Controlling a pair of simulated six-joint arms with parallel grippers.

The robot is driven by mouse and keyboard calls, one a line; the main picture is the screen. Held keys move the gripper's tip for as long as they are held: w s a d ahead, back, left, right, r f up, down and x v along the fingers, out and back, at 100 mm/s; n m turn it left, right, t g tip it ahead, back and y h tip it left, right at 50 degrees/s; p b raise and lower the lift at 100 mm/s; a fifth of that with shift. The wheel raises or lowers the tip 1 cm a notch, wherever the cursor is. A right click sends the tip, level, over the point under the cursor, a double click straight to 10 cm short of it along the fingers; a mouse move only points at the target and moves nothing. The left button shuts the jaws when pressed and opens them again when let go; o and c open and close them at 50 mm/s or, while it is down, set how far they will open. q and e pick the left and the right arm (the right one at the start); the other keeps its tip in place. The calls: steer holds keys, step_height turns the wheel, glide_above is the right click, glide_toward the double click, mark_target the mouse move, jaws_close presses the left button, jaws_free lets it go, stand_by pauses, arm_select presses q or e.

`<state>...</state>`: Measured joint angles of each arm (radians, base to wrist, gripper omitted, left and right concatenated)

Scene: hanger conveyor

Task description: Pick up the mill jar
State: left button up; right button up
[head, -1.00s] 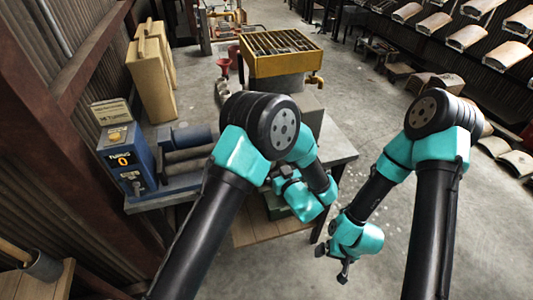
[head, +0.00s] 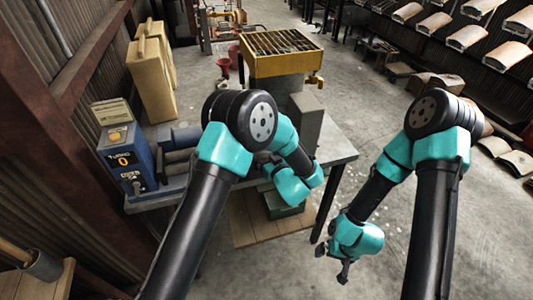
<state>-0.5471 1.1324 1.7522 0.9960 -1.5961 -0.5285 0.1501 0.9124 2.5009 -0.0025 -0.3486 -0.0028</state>
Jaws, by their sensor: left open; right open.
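A dark blue-grey cylinder, which looks like the mill jar (head: 188,137), lies on its side on the bench at left. It lies by dark rollers (head: 180,170), beside a blue box with a lit 0. My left gripper (head: 268,170) is to the right of the jar and apart from it. Its fingers are mostly hidden by my own arm, and nothing shows held in it. My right gripper (head: 333,262) is open and empty over the floor, well right of the bench.
The blue counter box (head: 125,158) stands left of the rollers. Tan canisters (head: 150,65), a yellow slotted tray (head: 282,52) and a grey block (head: 306,120) stand farther back. A green box (head: 283,207) sits low on wooden boards. Open floor lies to the right.

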arm_select(q)
steer(key=shift+c, duration=0.5)
steer(key=shift+r, duration=0.1)
steer(key=c, duration=1.2)
steer(key=shift+c, duration=0.2)
steer(key=shift+s+a+r, duration=0.1)
steer(key=shift+s+r, duration=0.05)
steer(key=shift+r, duration=0.3)
step_height(320, 180, up, 11)
steer(key=s+a, duration=0.5)
steer(key=s, duration=0.3)
steer(key=s+a, duration=0.5)
steer(key=s, duration=0.3)
steer(key=shift+s+a+f, duration=0.2)
steer(key=shift+a+f, duration=0.05)
steer(key=shift+a, duration=0.15)
steer(key=shift+w, duration=0.15)
